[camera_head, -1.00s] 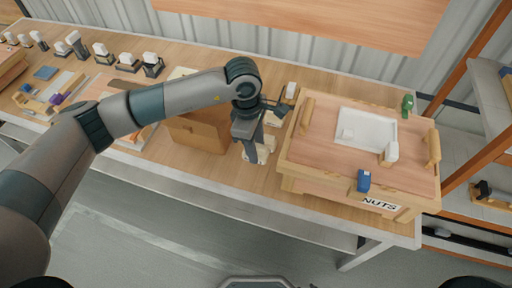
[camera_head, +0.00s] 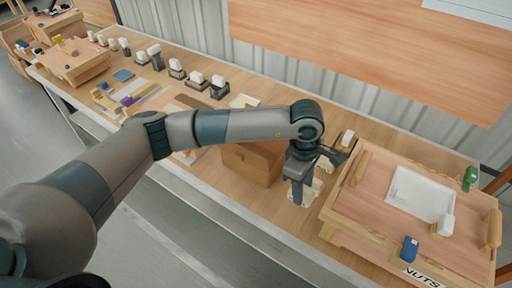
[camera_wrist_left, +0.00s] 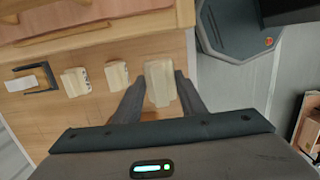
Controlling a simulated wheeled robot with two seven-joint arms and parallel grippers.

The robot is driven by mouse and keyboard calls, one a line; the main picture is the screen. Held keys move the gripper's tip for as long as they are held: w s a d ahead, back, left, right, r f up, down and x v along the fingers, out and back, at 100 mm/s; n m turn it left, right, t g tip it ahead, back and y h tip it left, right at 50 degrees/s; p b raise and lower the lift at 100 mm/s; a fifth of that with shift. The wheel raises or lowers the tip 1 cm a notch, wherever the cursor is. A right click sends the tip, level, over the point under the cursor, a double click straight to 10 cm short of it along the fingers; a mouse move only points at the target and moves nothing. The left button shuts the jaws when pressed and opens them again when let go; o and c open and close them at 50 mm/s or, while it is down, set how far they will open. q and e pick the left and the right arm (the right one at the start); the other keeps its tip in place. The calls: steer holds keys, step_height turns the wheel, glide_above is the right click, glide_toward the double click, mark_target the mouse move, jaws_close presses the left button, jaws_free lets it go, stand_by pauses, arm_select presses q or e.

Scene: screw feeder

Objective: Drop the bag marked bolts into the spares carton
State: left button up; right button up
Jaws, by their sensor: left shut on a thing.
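My left gripper (camera_head: 299,196) is low over the table, between a brown open carton (camera_head: 252,162) on its left and a wooden crate on its right. In the left wrist view its fingers are shut on a pale cream bag (camera_wrist_left: 160,82). No marking on this bag can be read. Two similar pale bags, one (camera_wrist_left: 117,76) and another (camera_wrist_left: 76,82), stand in a row beside it, with small dark marks too small to read. No spares lettering shows on the carton. My right gripper is not in view.
Several white-topped items in dark holders line the back of the table (camera_head: 225,205). A wooden panel (camera_head: 370,55) hangs behind.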

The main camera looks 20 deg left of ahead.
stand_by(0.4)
arm_select(q)
steer(key=s+a+r+m, duration=0.2)
steer(key=a+r+m, duration=0.1)
steer(key=a, duration=0.3)
steer(key=s+a+r+m+y, duration=0.1)
steer(key=s+a+r+m, duration=0.1)
steer(key=a+r+m, duration=0.2)
steer(key=s+a+r+m+g, duration=0.1)
steer(key=s+a+r+m, duration=0.1)
steer(key=a+r+m, duration=0.2)
steer(key=a+m, duration=0.3)
steer(key=a, duration=0.3)
steer(key=shift+s+a+r, duration=0.2)
steer(key=shift+s+r, duration=0.05)
steer(key=shift+s, duration=0.05)
steer(key=shift+w, duration=0.15)
